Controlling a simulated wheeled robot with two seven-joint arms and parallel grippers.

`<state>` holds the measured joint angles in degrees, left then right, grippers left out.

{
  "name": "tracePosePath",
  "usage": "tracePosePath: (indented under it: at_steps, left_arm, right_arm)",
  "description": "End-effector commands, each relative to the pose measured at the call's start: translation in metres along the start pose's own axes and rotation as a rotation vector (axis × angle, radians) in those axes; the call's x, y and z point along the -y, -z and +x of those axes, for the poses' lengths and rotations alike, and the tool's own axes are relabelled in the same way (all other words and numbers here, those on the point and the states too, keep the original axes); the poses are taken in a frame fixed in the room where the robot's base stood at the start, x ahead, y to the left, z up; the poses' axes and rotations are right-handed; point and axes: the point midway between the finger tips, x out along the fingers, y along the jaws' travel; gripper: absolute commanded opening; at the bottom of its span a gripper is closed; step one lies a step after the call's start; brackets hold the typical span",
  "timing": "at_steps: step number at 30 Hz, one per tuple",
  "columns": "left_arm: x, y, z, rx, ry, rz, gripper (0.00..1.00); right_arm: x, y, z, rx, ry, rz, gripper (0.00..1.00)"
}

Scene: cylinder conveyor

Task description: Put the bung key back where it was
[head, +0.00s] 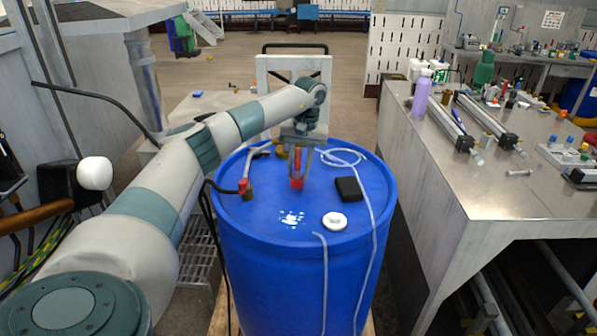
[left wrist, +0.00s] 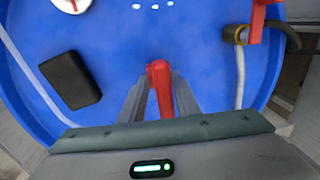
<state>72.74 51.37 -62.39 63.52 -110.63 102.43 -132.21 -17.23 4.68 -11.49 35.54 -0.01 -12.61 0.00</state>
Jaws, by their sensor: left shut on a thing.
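The red bung key (head: 297,182) is upright between the fingers of my left gripper (head: 298,160), over the blue drum's top. In the left wrist view the red key (left wrist: 160,88) shows between the two grey fingers (left wrist: 160,102), which are shut on it. I cannot tell whether its lower end touches the drum lid. The blue drum (head: 300,280) stands upright in front of me. A white round cap (head: 334,221) lies on the lid's near right part. My right gripper is not in view.
A black box (head: 349,189) lies right of the key on the lid. A brass valve with a red handle (head: 244,188) is at the left rim. A clear hose (head: 370,226) runs over the lid. White spots mark the lid's near part. A cluttered metal bench (head: 500,190) stands at right.

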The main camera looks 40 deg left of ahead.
Motion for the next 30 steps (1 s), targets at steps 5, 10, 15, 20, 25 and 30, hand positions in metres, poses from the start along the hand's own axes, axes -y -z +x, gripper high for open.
tracePosePath:
  at_steps: [5,10,15,20,25,30]
  left_arm:
    - [-0.002,0.0,0.014,0.0,0.0,0.0,0.0]
    - [-0.002,0.0,0.016,-0.001,0.0,0.0,0.0]
    - [-0.002,0.0,0.017,-0.001,0.0,0.0,0.0]
    - [-0.002,0.0,0.018,-0.001,0.0,0.0,0.48]
    - [-0.002,0.0,0.018,-0.001,0.0,0.0,0.48]
    - [-0.002,0.0,0.015,-0.001,0.0,0.0,0.48]
  right_arm:
    - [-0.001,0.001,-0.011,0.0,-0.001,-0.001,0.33]
    - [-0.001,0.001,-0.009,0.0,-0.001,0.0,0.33]
    - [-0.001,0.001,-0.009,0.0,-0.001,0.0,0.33]
    - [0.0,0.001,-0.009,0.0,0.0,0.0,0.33]
    - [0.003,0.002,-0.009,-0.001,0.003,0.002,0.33]
    - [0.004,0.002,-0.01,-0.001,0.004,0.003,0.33]
